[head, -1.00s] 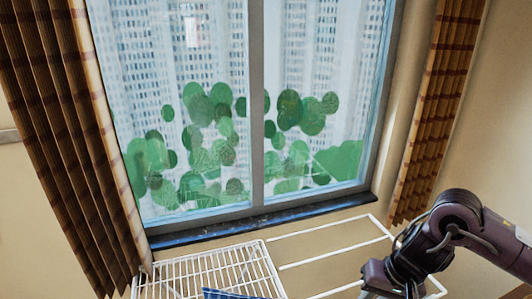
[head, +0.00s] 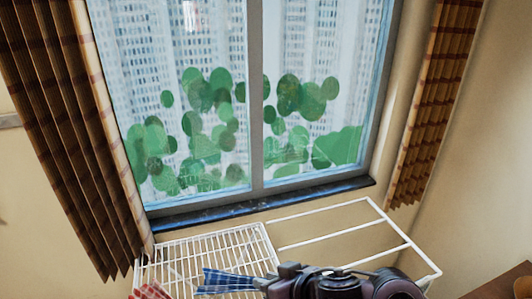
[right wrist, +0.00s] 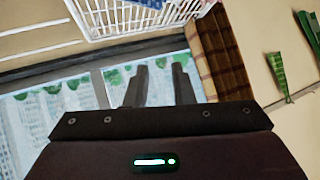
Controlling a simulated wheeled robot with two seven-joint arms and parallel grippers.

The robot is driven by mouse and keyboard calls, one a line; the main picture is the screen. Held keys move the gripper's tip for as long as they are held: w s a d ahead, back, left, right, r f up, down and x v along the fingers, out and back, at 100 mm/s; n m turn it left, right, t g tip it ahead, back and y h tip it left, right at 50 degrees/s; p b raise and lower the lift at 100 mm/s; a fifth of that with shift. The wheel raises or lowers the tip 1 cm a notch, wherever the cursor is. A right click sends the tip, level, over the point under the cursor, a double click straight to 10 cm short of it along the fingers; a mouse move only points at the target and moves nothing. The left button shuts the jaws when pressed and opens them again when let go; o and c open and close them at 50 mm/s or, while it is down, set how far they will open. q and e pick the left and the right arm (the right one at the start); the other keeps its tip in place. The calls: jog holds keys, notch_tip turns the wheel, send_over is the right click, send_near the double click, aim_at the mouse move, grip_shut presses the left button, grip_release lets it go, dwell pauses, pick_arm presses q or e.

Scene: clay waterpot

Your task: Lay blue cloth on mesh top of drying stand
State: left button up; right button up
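The white drying stand has a mesh top (head: 180,255) at the lower middle of the head view, with open bars to its right. My right gripper (head: 280,277) appears just right of the cloth in the head view. Its fingers (right wrist: 161,75) stand apart with nothing between them. My left gripper is out of view.
A red and white cloth (head: 152,291) shows at the stand's near left corner. The window (head: 250,110) and its dark sill (head: 260,204) are behind the stand. Curtains hang at the left (head: 62,130) and right (head: 424,110). Brown furniture (head: 505,286) shows at lower right.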

jog(key=s+d+f+m+g+h, duration=0.2)
jog(key=s+d+f+h, duration=0.25)
jog(key=s+d, duration=0.4)
jog(key=s+d+f+m+g+h, duration=0.25)
jog(key=s+d+f, duration=0.3)
jog(key=d, duration=0.55)
notch_tip(320, 180, down, 34)
jog(key=b, duration=0.8)
jog(key=s+d+f+g+b, duration=0.1)
jog(key=s+f+b, duration=0.2)
jog(key=s+f, duration=0.7)
jog(key=s+d+f+n+g+b, duration=0.1)
jog(key=s+f+b, duration=0.2)
jog(key=s+f, duration=0.8)
notch_tip(320, 180, down, 7)
jog(key=shift+s+d+r, duration=0.1)
jog(key=shift+s+d, duration=0.15)
jog(key=shift+d, duration=0.15)
